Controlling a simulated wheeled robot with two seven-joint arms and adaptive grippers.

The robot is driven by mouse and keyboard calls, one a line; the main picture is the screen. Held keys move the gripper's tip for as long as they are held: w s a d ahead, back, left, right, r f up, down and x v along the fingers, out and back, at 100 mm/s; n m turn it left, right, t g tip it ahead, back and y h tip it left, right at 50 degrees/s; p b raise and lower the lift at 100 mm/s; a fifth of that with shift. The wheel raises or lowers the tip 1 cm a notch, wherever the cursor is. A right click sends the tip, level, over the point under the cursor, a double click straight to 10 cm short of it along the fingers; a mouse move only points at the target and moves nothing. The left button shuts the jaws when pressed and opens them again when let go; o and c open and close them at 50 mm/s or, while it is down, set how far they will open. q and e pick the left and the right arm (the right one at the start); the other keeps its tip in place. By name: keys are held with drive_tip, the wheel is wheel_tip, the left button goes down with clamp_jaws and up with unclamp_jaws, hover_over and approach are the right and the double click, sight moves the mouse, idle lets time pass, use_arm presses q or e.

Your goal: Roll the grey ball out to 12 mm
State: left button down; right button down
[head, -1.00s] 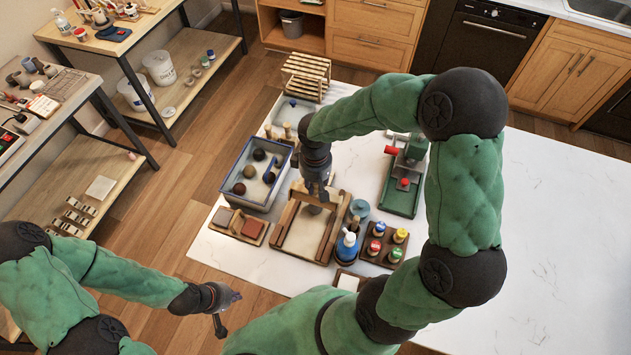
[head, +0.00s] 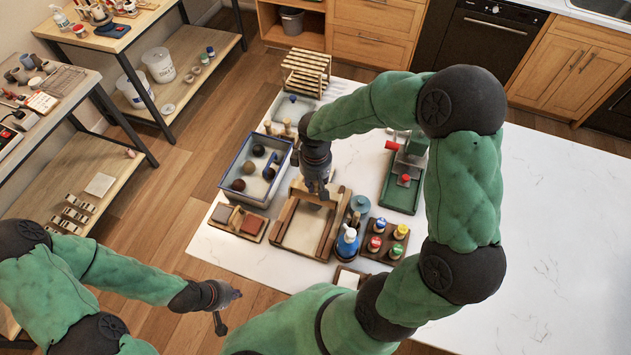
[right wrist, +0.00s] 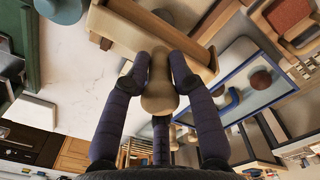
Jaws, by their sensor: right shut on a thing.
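My right gripper (head: 323,194) hangs over the back part of a wooden rolling board (head: 302,231), which has raised side rails and a pale, bare-looking middle. In the right wrist view it is shut on a tan wooden tool (right wrist: 158,95) with a rounded, thicker end. The board's edge (right wrist: 125,28) shows beyond the tool. I cannot make out the grey ball for certain. A blue-rimmed tray (head: 232,200) left of the board holds several dark and brown balls, one a dark ball (head: 258,150). My left gripper (head: 229,308) is open and empty, off the table at the lower left.
A blue bottle (head: 347,243) and a rack of coloured-cap jars (head: 386,240) stand right of the board. A green press (head: 403,185) is behind them. Clay slabs on a wooden holder (head: 239,223) lie at left. The white table's right side is clear (head: 550,230).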

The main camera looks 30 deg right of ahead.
drive_tip(key=shift+f+b, duration=0.45)
drive_tip(key=shift+f, duration=0.1)
drive_tip(key=shift+w+d+f, duration=0.1)
drive_tip(key=shift+d, duration=0.1)
idle(0.4)
drive_tip(key=shift+s+a+f+b, duration=0.2)
drive_tip(key=shift+s+f+b, duration=0.1)
drive_tip(key=shift+b, duration=0.1)
drive_tip(key=shift+a, duration=0.1)
